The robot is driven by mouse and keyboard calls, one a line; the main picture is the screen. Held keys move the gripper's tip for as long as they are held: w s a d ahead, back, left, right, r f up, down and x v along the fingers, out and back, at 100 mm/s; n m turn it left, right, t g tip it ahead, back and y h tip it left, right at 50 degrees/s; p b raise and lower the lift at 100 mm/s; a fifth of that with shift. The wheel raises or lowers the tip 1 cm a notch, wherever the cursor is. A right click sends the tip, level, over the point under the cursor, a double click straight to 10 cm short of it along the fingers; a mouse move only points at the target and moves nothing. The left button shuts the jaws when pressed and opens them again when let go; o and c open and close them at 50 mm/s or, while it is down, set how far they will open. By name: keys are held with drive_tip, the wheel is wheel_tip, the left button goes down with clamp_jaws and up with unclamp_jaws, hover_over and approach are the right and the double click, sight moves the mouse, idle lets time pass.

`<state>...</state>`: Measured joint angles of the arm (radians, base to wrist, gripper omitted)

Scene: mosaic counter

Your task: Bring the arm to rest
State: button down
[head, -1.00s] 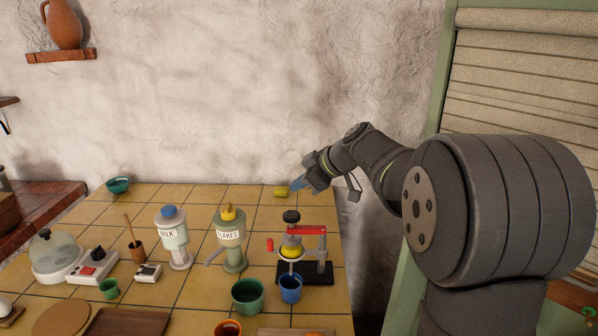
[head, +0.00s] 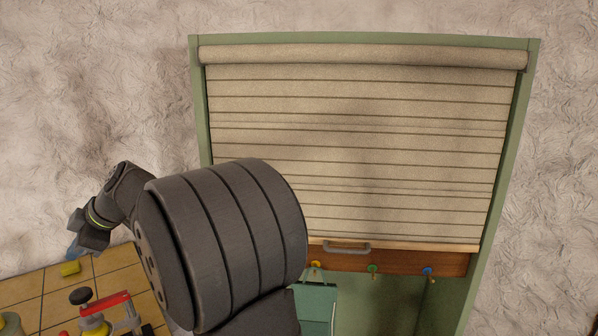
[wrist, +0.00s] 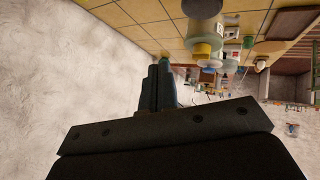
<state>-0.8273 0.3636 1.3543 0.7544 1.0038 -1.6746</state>
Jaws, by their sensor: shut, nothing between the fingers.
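My gripper (head: 75,250) shows at the left of the head view, above the far edge of the tiled counter (head: 28,286). My own dark arm hides much of the area to its right. In the wrist view my gripper (wrist: 157,88) has its two blue-grey fingers together, shut and empty. The fingers stand apart from the pale wall (wrist: 60,70).
A press with a red lever (head: 105,305) stands at the counter's near right. A green cabinet frame (head: 500,180) holds a mostly lowered slatted shutter (head: 350,140) with a grey handle (head: 346,247). Coloured knobs (head: 372,268) sit below.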

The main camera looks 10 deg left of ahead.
drive_tip(key=w+d+f+m+g+y, duration=0.2)
drive_tip(key=w+f+m+y, duration=0.4)
drive_tip(key=f+m, duration=0.5)
drive_tip(key=shift+w+d+m+g, duration=0.3)
drive_tip(key=shift+m+g, duration=0.1)
drive_tip(key=shift+m, duration=1.7)
drive_tip(key=shift+a, duration=0.1)
